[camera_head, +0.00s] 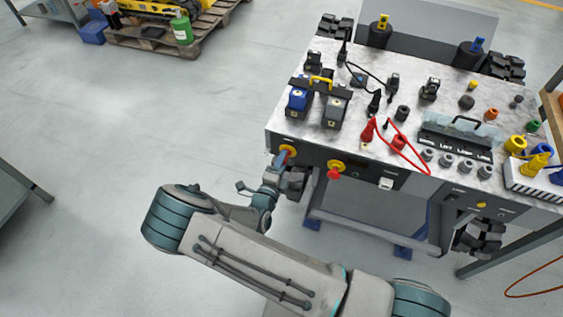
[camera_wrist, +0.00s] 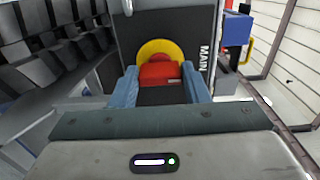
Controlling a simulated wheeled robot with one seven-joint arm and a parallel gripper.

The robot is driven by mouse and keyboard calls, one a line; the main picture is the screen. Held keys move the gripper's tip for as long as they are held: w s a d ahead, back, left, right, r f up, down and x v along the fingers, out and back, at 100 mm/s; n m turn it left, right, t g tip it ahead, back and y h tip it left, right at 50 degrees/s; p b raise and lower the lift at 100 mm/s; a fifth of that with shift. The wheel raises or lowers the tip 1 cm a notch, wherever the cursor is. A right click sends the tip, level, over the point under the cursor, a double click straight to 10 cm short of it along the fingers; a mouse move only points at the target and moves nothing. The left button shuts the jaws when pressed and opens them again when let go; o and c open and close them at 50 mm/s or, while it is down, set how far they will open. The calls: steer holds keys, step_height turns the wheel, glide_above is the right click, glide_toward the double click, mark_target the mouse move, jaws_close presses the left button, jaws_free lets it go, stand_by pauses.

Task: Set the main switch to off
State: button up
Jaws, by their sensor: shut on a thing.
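The main switch is a red knob on a round yellow plate, on the front panel of the carrier. In the wrist view the red knob (camera_wrist: 160,73) sits between my gripper's two blue fingers (camera_wrist: 160,88), with the word MAIN printed on the dark panel to its right. My gripper is shut on the knob, one finger on each side. In the head view the main switch (camera_head: 288,151) is at the left end of the panel, and my gripper (camera_head: 280,162) reaches it from below. The fingers hide part of the knob there. I cannot read the switch's setting.
A red push button on a yellow plate (camera_head: 335,170) is just right of the switch. The carrier's top (camera_head: 360,95) holds batteries, cables and several knobs. Dark track links show close on the left in the wrist view (camera_wrist: 40,65).

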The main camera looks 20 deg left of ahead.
steer(key=o, duration=1)
steer(key=shift+a, duration=0.1)
steer(key=s, duration=0.4)
steer(key=s+b, duration=0.1)
steer(key=s, duration=0.4)
steer(key=s+a, duration=0.1)
steer(key=s, duration=0.3)
steer(key=shift+s+b, duration=0.35)
steer(key=shift+s, duration=0.05)
